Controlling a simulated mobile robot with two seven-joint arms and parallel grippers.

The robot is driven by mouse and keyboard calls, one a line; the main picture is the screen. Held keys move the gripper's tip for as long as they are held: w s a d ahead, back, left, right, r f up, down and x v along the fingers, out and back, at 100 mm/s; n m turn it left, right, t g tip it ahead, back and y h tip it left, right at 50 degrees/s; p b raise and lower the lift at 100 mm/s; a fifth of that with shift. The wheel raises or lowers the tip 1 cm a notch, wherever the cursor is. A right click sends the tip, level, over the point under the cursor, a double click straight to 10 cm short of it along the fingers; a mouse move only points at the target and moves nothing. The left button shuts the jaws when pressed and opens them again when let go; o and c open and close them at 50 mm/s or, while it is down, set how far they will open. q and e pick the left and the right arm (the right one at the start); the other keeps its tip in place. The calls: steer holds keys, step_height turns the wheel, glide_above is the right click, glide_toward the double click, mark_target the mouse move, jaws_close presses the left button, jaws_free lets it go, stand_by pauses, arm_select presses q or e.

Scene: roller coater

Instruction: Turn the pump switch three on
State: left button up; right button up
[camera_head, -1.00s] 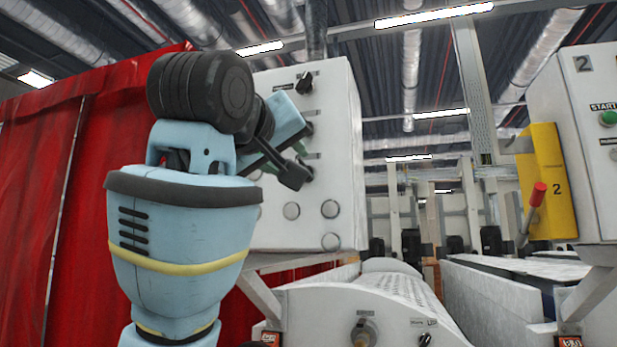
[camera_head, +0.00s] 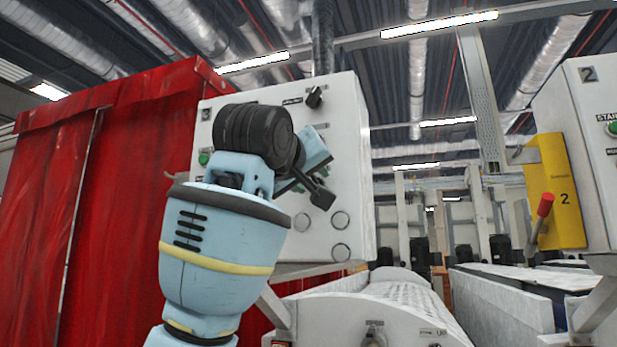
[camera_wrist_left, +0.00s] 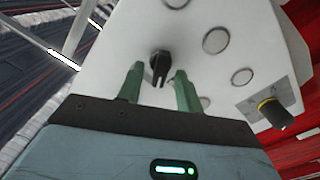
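The white control box (camera_head: 345,130) marked 3 stands in the middle of the head view. A black rotary switch (camera_head: 314,98) shows near its top. My left gripper (camera_head: 322,178) is at the box's front, and my arm hides part of the panel. In the left wrist view the gripper's two green fingers (camera_wrist_left: 156,84) are apart. A small black switch (camera_wrist_left: 159,66) shows between and just beyond their tips, with no grip on it visible. Its label cannot be read. My right gripper is not in view.
A yellow-and-black knob (camera_wrist_left: 273,112) and round silver covers (camera_wrist_left: 216,40) are on the panel in the wrist view. A red curtain (camera_head: 110,190) hangs at left. A yellow box with a red-handled lever (camera_head: 545,205) is at right. Rollers (camera_head: 400,295) lie below.

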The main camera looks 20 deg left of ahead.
arm_select(q)
jaws_close()
steer(key=shift+m, duration=0.4)
steer(key=m, duration=0.4)
steer(key=shift+d+m, duration=0.15)
steer(key=shift+m, duration=0.25)
steer(key=m, duration=0.6)
steer(key=shift+d, duration=0.2)
steer(key=shift+m, duration=0.3)
jaws_free()
